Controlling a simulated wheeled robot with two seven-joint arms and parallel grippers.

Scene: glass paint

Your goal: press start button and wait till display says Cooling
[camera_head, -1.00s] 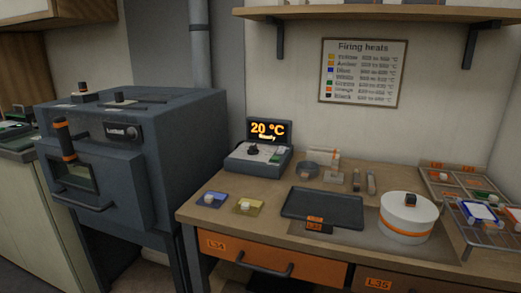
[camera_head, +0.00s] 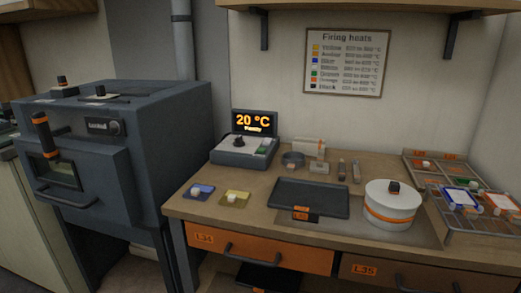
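The controller box (camera_head: 243,150) stands at the back left of the workbench, next to the kiln. Its display (camera_head: 255,122) reads 20 °C in orange, with a small word below it that looks like "Ready". A dark knob (camera_head: 238,141) sits on its sloped face. A green button (camera_head: 262,149) shows at the right of that face; its label is too small to read. The dark grey kiln (camera_head: 120,150) stands left of the bench with its door shut. Neither of my grippers is in view.
The bench (camera_head: 215,175) holds a blue tile (camera_head: 208,192), a yellow tile (camera_head: 235,198), a dark tray (camera_head: 300,197), and a white round pot (camera_head: 391,208) with an orange band. A wire rack (camera_head: 480,224) with coloured pieces is at right. A firing heats chart (camera_head: 346,62) hangs behind.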

